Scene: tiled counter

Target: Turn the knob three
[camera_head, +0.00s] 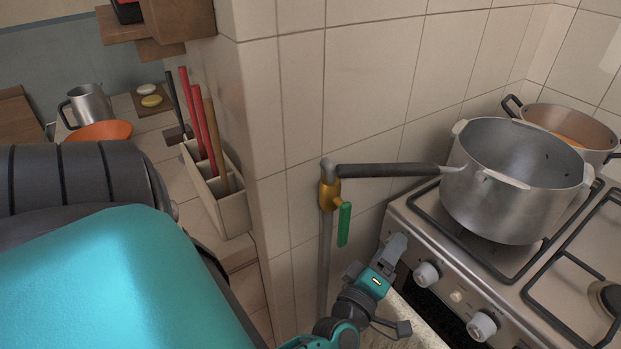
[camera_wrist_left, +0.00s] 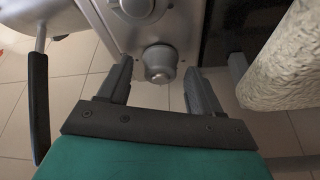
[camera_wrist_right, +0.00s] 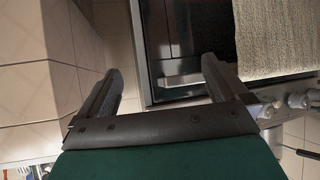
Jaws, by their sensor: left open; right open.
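Grey knobs stand on the stove's slanted front panel: one knob (camera_head: 426,275) near its left end and another knob (camera_head: 482,326) further right. I see no numbers, so I cannot tell which is knob three. My left gripper (camera_head: 404,290) is open beside the panel, close to the left knob. In the left wrist view, a round knob (camera_wrist_left: 160,62) appears between the open fingers (camera_wrist_left: 158,80); I cannot tell whether they touch it. A second knob (camera_wrist_left: 136,7) lies beyond. My right gripper (camera_wrist_right: 162,78) is open and empty in its wrist view, with small knobs (camera_wrist_right: 266,111) at the right.
A large pot (camera_head: 515,190) sits on the stove (camera_head: 470,262), with another pot (camera_head: 570,130) behind. A pipe with a green-handled valve (camera_head: 344,224) runs up the tiled wall. A towel (camera_wrist_right: 275,38) hangs by the oven door. A utensil holder (camera_head: 222,208) stands at left.

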